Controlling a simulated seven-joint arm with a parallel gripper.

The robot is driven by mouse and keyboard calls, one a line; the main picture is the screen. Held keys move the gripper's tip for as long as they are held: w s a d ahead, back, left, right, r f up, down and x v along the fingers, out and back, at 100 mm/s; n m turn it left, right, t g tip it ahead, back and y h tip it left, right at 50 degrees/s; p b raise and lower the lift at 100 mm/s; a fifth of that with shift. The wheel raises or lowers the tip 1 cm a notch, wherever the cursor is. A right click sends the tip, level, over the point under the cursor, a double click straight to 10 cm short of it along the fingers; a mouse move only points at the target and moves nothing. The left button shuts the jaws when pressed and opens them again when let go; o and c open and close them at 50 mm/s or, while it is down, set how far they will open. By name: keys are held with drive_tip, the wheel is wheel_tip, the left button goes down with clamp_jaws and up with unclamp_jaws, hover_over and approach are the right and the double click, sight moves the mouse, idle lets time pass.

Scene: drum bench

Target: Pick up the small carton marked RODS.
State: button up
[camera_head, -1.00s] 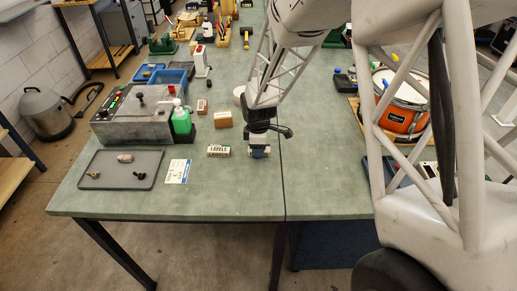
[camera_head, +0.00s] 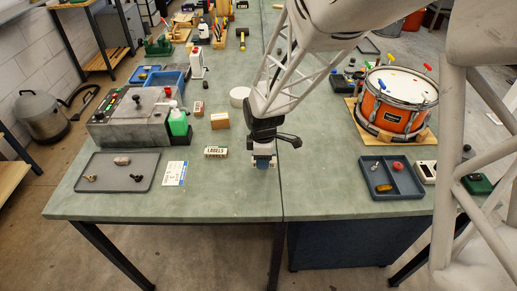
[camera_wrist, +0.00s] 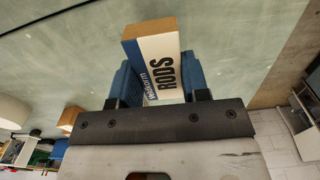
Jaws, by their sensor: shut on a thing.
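The small carton marked RODS (camera_wrist: 160,55) is white and blue with a brown end, and its lettering reads sideways in the wrist view. It sits between the blue fingers of my gripper (camera_wrist: 156,75), which are shut on it. In the head view my gripper (camera_head: 264,160) points down near the front of the green bench, left of the seam. The carton is mostly hidden there by the gripper, and I cannot tell whether it touches the bench.
A plain brown carton (camera_head: 220,121) and a white roll (camera_head: 239,96) are behind. A blue divided tray (camera_head: 392,190) and an orange drum (camera_head: 392,117) are right.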

drive_tip(key=shift+s+d+r, duration=0.1)
drive_tip(key=shift+s+d, duration=0.25)
drive_tip(key=shift+s, duration=0.85)
drive_tip(key=shift+s+d+r, duration=0.15)
drive_tip(key=shift+s+d, duration=0.15)
drive_tip(key=shift+s, duration=0.85)
drive_tip(key=shift+s+d+r, duration=0.1)
drive_tip(key=shift+s+d, duration=0.25)
drive_tip(key=shift+s, duration=0.85)
